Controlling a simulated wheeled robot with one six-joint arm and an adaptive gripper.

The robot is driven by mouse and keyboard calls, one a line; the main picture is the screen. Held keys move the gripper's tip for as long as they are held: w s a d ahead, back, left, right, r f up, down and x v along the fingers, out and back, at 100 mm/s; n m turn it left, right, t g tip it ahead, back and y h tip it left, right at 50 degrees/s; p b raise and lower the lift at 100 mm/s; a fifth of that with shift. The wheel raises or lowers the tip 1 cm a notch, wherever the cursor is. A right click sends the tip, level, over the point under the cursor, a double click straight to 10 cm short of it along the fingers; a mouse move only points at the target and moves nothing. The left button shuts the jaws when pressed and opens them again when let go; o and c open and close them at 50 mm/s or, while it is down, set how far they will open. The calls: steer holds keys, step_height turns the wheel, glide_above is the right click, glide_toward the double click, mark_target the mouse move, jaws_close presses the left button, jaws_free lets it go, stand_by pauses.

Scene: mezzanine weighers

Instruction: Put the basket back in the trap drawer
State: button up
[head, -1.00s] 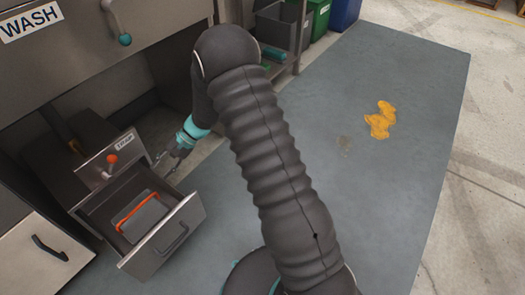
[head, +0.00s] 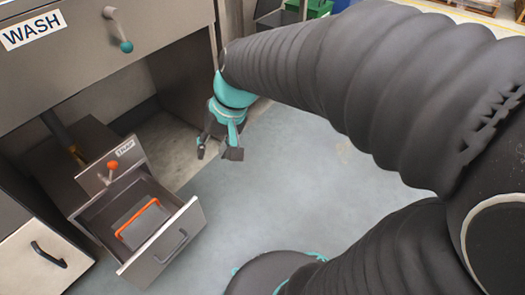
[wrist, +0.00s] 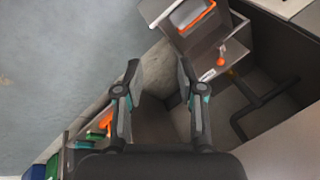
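The trap drawer (head: 187,233) is pulled open under the wash unit. The grey basket (head: 142,228) with an orange handle (head: 136,215) sits inside the drawer; whether it is fully seated cannot be told. The drawer (wrist: 222,38) and the orange handle (wrist: 199,17) also show at the top of the wrist view. My gripper (head: 217,151) is open and empty, to the right of the drawer and above it. In the wrist view my gripper's fingertips (wrist: 158,68) are spread apart with nothing between them.
An orange knob (head: 112,165) stands on the TRAP box beside the drawer. A teal knob (head: 126,46) hangs on the WASH panel (head: 75,60) above. A cabinet (head: 35,258) is at the left. Open grey floor (head: 300,190) lies to the right.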

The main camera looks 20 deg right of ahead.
steer(key=s+d+r+n+t+h, duration=0.1)
steer(key=s+d+r+t+h, duration=0.2)
steer(key=s+d, duration=0.5)
steer(key=shift+s+r+h, duration=0.3)
steer(key=shift+s, duration=0.9)
